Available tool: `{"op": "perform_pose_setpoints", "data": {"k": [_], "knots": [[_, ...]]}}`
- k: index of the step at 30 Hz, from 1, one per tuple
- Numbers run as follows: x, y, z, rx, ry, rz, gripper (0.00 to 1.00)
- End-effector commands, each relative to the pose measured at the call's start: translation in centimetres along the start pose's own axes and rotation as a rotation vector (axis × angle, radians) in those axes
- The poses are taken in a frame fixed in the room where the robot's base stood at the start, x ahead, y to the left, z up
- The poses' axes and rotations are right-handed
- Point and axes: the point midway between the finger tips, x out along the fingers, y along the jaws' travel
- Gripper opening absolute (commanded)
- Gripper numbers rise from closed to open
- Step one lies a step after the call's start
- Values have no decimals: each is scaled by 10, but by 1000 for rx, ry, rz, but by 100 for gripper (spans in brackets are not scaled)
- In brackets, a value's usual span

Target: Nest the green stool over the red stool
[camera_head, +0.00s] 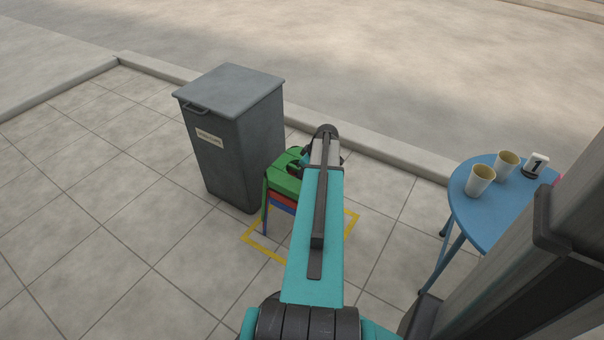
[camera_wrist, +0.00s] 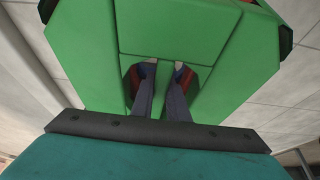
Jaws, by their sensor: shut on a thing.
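The green stool (camera_head: 284,180) sits at the right of the grey bin, over the red stool (camera_head: 284,199), whose red edge shows just below the green one. A blue part shows under the red edge. My arm hides the right side of the stools, so I cannot tell whether they touch. In the wrist view the green stool's top (camera_wrist: 190,35) fills the middle. My gripper (camera_wrist: 164,72) has its two fingers in the openings of that top and is shut on the green stool. Red and blue show through the openings.
A grey lidded bin (camera_head: 232,140) stands close at the left of the stools. A yellow square outline (camera_head: 262,250) marks the tiles around them. A blue round table (camera_head: 485,215) with two cups and a number 1 sign stands at the right. Tiles at the left are clear.

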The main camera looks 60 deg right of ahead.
Motion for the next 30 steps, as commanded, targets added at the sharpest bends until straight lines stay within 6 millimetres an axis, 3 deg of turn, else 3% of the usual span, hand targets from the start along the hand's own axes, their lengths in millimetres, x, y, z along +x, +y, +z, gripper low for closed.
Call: {"op": "perform_pose_setpoints", "data": {"k": [30], "knots": [[14, -3, 6, -2, -7, -6, 0]]}}
